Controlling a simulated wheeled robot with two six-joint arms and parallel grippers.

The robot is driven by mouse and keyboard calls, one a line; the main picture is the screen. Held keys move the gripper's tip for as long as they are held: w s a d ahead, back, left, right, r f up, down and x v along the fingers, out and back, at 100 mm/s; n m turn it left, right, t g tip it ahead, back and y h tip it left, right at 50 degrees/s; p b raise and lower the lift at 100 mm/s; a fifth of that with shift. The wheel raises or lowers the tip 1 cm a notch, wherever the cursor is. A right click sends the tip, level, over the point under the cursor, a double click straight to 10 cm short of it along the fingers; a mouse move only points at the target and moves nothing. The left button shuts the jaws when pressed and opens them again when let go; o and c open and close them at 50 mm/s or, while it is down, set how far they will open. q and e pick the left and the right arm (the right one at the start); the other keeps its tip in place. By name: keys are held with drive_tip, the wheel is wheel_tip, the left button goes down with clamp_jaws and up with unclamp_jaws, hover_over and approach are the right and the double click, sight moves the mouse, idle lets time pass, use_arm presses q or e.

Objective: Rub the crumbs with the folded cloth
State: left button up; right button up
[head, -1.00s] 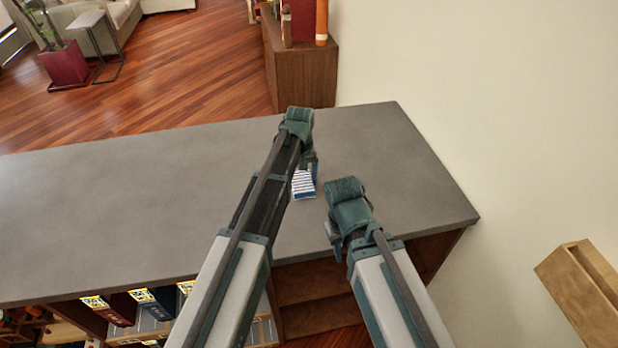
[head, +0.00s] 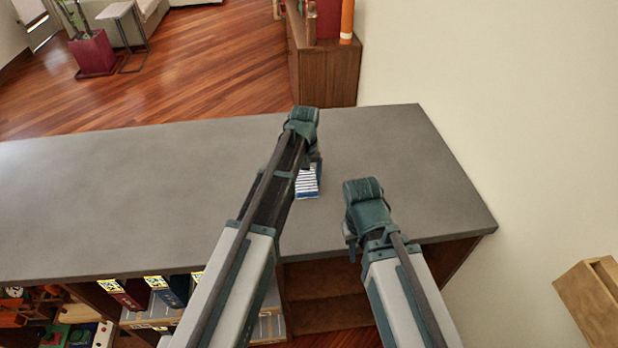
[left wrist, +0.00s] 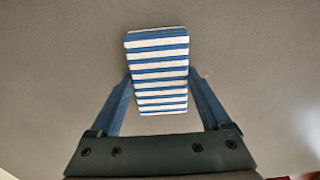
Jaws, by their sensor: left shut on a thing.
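The folded cloth (head: 308,183), striped blue and white, is at the counter top, partly hidden by my left arm in the head view. In the left wrist view the cloth (left wrist: 158,68) sits between the two fingers of my left gripper (left wrist: 160,88), which is shut on it. In the head view my left gripper (head: 312,165) is mostly hidden behind its own wrist. A faint tan speck (left wrist: 207,73) shows just right of the cloth; I cannot tell if it is a crumb. My right gripper (head: 350,238) is near the counter's front edge, its fingers mostly hidden.
The grey counter top (head: 130,205) is clear to the left and at the far right. Books (head: 165,290) and boxes fill the shelves below its front edge. A wall stands to the right, with a wooden box (head: 592,300) near it. A wooden cabinet (head: 325,75) stands beyond.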

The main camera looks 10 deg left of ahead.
use_arm(q)
drive_tip(key=shift+a, duration=0.15)
drive_tip(key=shift+s+a, duration=0.25)
drive_tip(key=shift+a, duration=0.6)
drive_tip(key=shift+s+a, duration=0.25)
drive_tip(key=shift+a, duration=0.55)
drive_tip(key=shift+a, duration=0.15)
drive_tip(key=shift+s+a, duration=0.3)
drive_tip(key=shift+a, duration=0.55)
drive_tip(key=shift+s+a, duration=0.25)
drive_tip(key=shift+a, duration=0.55)
drive_tip(key=shift+a+r+p, duration=0.1)
drive_tip(key=shift+r+p, duration=0.5)
drive_tip(key=shift+p, duration=0.1)
wheel_tip(320, 180, up, 5)
drive_tip(key=p, duration=0.4)
drive_tip(key=shift+f+p, duration=0.15)
drive_tip(key=shift+p, duration=0.15)
